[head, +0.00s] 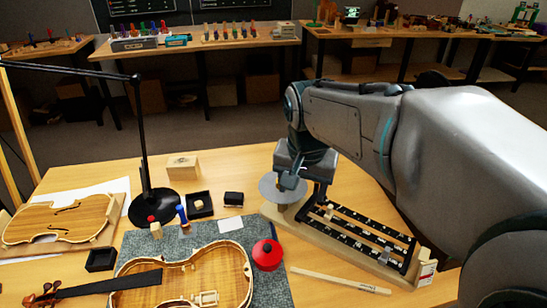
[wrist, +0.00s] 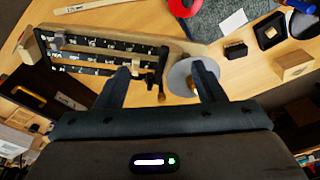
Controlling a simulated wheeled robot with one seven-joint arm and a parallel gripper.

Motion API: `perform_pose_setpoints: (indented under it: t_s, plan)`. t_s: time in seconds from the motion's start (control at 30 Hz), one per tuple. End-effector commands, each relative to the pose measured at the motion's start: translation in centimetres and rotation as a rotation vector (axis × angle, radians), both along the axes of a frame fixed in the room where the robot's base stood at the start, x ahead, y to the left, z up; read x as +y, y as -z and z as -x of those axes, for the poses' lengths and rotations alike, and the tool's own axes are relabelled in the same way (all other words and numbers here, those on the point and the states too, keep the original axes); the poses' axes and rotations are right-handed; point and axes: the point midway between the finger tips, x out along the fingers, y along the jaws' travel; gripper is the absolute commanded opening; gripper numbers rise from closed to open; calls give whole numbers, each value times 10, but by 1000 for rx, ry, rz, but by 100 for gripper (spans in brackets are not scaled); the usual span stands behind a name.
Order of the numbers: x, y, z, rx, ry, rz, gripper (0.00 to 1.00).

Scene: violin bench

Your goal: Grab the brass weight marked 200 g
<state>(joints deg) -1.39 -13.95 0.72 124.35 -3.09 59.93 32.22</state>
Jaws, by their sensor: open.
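I cannot make out a weight with a legible 200 g mark in either view. The balance (head: 350,242) has black graduated beams on a wooden base and a round grey pan (head: 270,190) at its left end. In the wrist view the beams (wrist: 95,47) lie left and the pan (wrist: 178,72) lies behind my right finger. A small brass-coloured upright part (wrist: 161,88) shows between the fingers near the beam end; I cannot tell what it is. My gripper (head: 292,184) is open above the pan end and hides part of it; its spread fingers show in the wrist view (wrist: 162,70).
A black tray (head: 190,211) with a small pale piece, a black block (head: 233,198), a wooden box (head: 182,166) and a black lamp (head: 146,150) stand left. A red round tin (head: 267,255) and an open violin body (head: 235,270) lie in front.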

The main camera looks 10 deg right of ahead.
Motion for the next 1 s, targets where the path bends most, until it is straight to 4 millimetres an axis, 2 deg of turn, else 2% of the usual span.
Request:
perform_pose_setpoints:
  t_s: [0.03, 0.3, 0.5, 0.6, 0.77, 1.0]
  plan:
    - [1, -2, -22, 16, 94, -4, 62]
    - [7, -7, -119, 59, 644, -13, 62]
    - [13, 1, -168, 59, 951, -2, 62]
    - [15, 4, -181, 56, 1040, 3, 62]
    - [15, 13, -188, 54, 1098, 6, 62]
    - [8, 58, -187, 54, 1100, 7, 62]
